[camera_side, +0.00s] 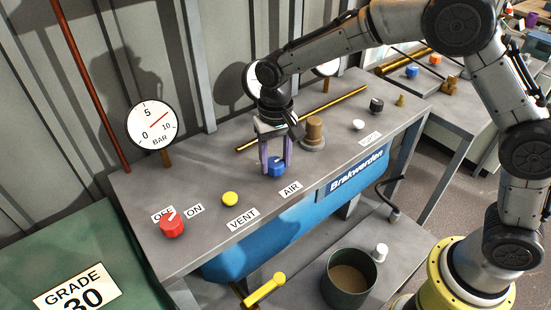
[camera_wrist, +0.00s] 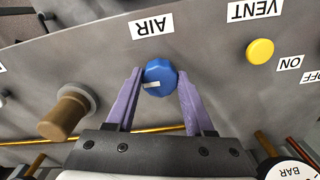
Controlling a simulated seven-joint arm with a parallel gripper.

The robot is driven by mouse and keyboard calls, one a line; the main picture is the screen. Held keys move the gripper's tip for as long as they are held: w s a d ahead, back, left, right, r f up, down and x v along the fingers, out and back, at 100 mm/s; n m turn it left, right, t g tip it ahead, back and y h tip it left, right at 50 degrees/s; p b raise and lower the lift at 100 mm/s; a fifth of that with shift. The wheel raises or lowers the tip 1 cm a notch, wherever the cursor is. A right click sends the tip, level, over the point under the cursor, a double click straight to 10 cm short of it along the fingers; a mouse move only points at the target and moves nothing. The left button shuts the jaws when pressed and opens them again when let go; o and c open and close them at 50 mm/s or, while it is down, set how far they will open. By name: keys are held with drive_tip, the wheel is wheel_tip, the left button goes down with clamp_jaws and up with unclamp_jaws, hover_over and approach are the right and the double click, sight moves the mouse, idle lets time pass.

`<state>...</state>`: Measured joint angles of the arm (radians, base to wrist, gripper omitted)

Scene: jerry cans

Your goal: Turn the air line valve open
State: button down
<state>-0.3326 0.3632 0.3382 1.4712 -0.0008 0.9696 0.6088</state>
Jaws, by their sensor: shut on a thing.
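The air line valve is a blue knob (camera_side: 276,168) on the grey bench top, just behind the AIR label (camera_side: 290,189). In the wrist view the blue knob (camera_wrist: 160,77) shows a white mark at its lower left. My gripper (camera_side: 275,165) points down at the knob, with one purple finger on each side of it. In the wrist view the fingertips (camera_wrist: 159,76) are shut on the knob. The AIR label (camera_wrist: 151,27) appears upside down there, just beyond the knob.
A yellow VENT button (camera_side: 230,199) and a red OFF/ON knob (camera_side: 172,225) lie to the left. A brown fitting (camera_side: 313,132) stands close behind at the right. A gauge (camera_side: 152,124) stands at the back left. The bench front beside the labels is clear.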

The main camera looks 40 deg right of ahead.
sight(275, 163)
drive_tip(key=shift+c, duration=1.4)
unclamp_jaws()
wheel_tip(275, 163, up, 14)
